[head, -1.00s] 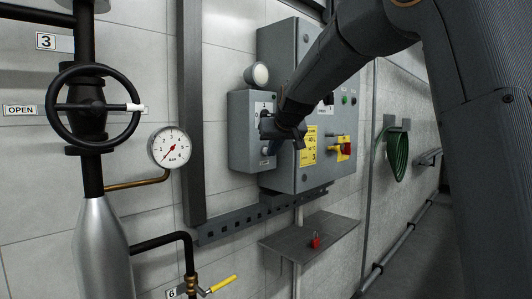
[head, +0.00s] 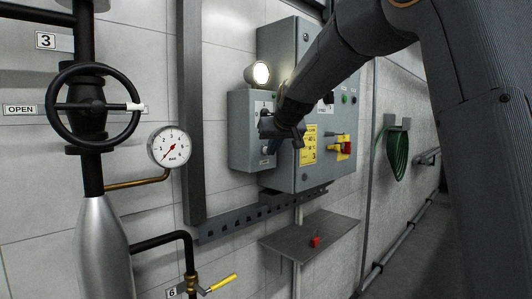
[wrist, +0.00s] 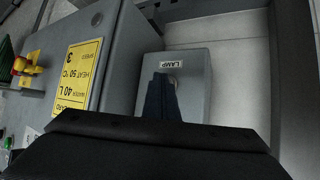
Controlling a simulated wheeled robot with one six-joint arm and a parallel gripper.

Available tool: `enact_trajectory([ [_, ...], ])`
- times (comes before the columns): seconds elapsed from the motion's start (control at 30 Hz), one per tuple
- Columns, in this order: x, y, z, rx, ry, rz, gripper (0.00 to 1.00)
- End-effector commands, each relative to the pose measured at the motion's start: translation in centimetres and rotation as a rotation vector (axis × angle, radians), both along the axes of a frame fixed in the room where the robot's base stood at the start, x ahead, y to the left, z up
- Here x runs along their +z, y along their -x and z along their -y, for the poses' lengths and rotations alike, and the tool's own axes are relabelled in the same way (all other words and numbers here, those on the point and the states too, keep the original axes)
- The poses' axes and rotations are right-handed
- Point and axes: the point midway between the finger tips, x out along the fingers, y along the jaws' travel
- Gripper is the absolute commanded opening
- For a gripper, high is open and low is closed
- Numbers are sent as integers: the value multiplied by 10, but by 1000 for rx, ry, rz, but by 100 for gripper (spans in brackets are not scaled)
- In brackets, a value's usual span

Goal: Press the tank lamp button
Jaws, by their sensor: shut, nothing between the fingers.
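The grey button box (head: 241,130) is on the wall in the head view, with the round tank lamp (head: 258,74) above it, glowing bright. In the wrist view the box (wrist: 197,95) carries a LAMP label (wrist: 172,64) beside a round button (wrist: 173,81). My gripper (head: 269,147) is shut and empty at the front of the box, by the lower button. In the wrist view the tip of my gripper (wrist: 161,80) overlaps the button's edge and partly hides it. I cannot tell whether it touches the button.
A larger grey cabinet (head: 284,50) adjoins the box, with a yellow label (head: 309,146) and a red-and-yellow switch (head: 343,147). A shelf (head: 290,245) below holds a red padlock (head: 315,241). A handwheel valve (head: 92,106) and a pressure gauge (head: 169,146) stand at left.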

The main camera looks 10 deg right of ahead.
Motion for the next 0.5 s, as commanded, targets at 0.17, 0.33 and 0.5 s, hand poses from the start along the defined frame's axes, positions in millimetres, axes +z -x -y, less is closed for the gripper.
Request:
enact_trajectory([
  [0.17, -1, 8, 6, -1, -1, 0, 0],
  [0.33, -1, 12, 9, 0, 0, -1, 0],
  [0.5, -1, 12, 9, 0, 0, -1, 0],
])
